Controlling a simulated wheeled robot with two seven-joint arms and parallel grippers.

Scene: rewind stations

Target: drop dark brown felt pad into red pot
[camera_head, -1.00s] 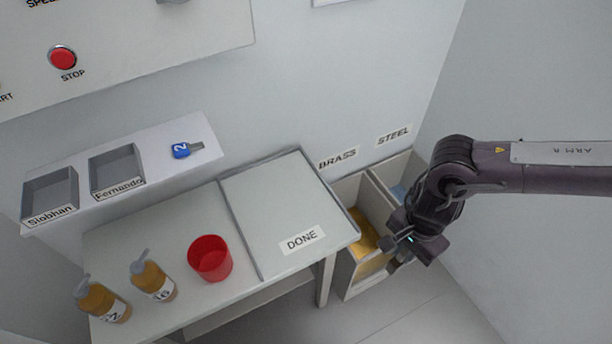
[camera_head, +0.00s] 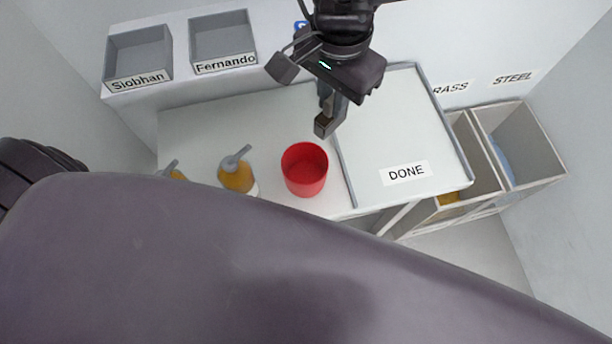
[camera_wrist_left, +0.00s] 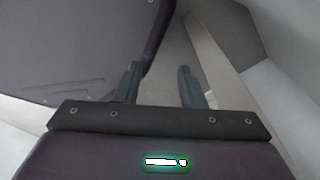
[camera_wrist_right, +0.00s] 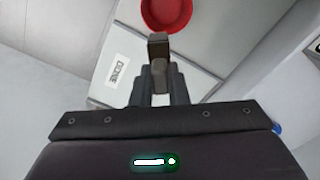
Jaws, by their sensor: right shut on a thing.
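The red pot (camera_head: 304,170) stands upright on the table, left of the DONE tray. Its open mouth faces up and I see nothing in it. My right gripper (camera_head: 329,115) is above and slightly right of the pot, toward the wall, pointing down. It is shut on the small dark brown felt pad (camera_wrist_right: 158,46), which shows at its fingertips in the right wrist view. The pot's rim (camera_wrist_right: 166,28) lies just beyond the pad there. My left gripper (camera_wrist_left: 160,85) is open and empty in the left wrist view; in the head view I cannot make it out.
The DONE tray (camera_head: 392,80) lies right of the pot. An amber pump bottle (camera_head: 237,175) stands left of it, with another partly hidden. Siobhan (camera_head: 138,55) and Fernando (camera_head: 222,38) bins sit on the shelf. My own arm link covers the lower foreground.

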